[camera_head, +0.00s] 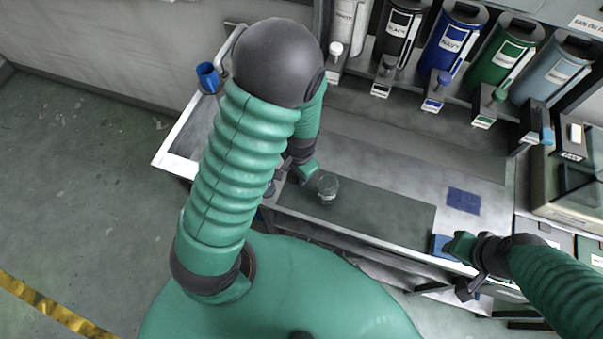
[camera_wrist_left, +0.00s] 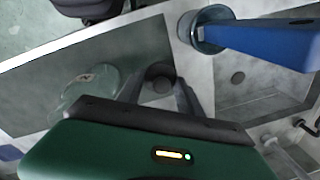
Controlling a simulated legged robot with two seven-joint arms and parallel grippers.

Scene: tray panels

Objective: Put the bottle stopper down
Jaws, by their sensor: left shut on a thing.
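My left gripper (camera_head: 308,172) is over the dark mat on the counter, close to the left of a clear glass vessel (camera_head: 328,187). In the left wrist view, its fingers (camera_wrist_left: 162,95) are shut on a small dark round piece, which I take for the bottle stopper (camera_wrist_left: 160,76). The fingers hide part of it, and it cannot be made out in the head view. The glass vessel also shows in the left wrist view (camera_wrist_left: 92,92), left of the fingers. My right gripper (camera_head: 453,246) is at the counter's front right, beside a blue block; its jaws are unclear.
The dark mat (camera_head: 390,212) is mostly bare right of the glass. A blue square (camera_head: 464,200) lies farther right, and the blue block (camera_head: 438,246) is at the front edge. Several coloured dispensers (camera_head: 453,40) line the back.

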